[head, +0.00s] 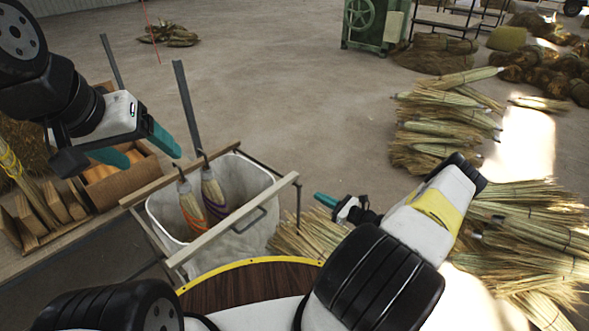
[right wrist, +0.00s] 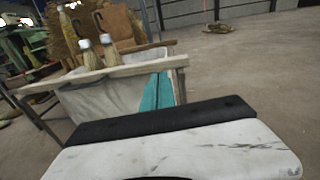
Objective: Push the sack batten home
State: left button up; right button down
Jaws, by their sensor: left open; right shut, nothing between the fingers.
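A pale wooden batten (head: 228,223) runs along the near side of an open white sack (head: 242,243), with a dark handle near its middle. A second wooden bar (head: 160,183) runs along the far side. The near batten also shows in the right wrist view (right wrist: 100,76). Two small brooms (head: 191,208) hang into the sack's mouth. My left gripper (head: 137,147) is open and empty, above the far left of the sack. My right gripper (head: 326,200) is shut and empty, right of the batten's right end. In the right wrist view its teal fingers (right wrist: 157,92) overlap the batten's end region; contact cannot be told.
A cardboard box (head: 118,182) and wooden slats (head: 38,215) lie left of the sack. Two dark posts (head: 187,105) rise behind it. Broom-straw bundles (head: 440,125) are piled at the right. A green machine (head: 372,25) stands far back. The middle floor is clear.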

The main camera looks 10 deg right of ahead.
aim_at(290, 181)
jog(key=shift+m+t+h, duration=0.3)
jog(key=shift+m+t, duration=0.1)
jog(key=shift+m, duration=0.1)
jog(key=x, duration=0.4)
jog(key=f+x, duration=0.1)
jog(key=x, duration=0.8)
jog(key=shift+w+d+f, duration=0.2)
jog(key=shift+w+f, duration=0.05)
jog(key=shift+a, duration=0.1)
